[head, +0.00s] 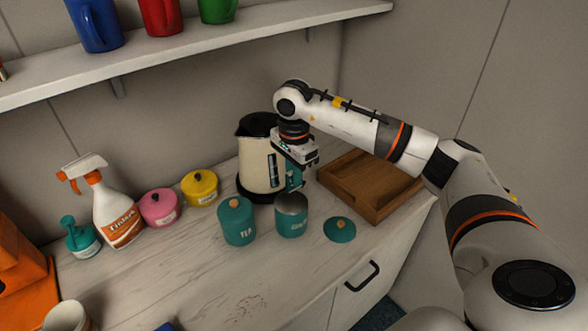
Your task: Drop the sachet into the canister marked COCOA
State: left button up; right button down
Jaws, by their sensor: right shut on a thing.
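My right gripper (294,182) points down in front of the cream kettle, just above an open teal canister (291,218). The open canister has a pale label, small in this view, that seems to read COCOA. A teal lid (340,230) with an orange knob lies on the counter to its right. A lidded teal canister (237,222) marked TEA stands to its left. My left gripper is not in view.
A cream kettle (256,165) stands close behind the gripper. A wooden tray (372,203) lies to the right. Yellow (200,188) and pink (159,208) lidded pots and a spray bottle (115,215) stand left. The front counter (190,280) is mostly clear. A shelf (200,50) hangs above.

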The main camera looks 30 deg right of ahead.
jog(key=c, duration=1.3)
grip_release()
jog(key=shift+c, duration=0.2)
notch_tip(320, 180, up, 12)
jog(key=b, duration=0.1)
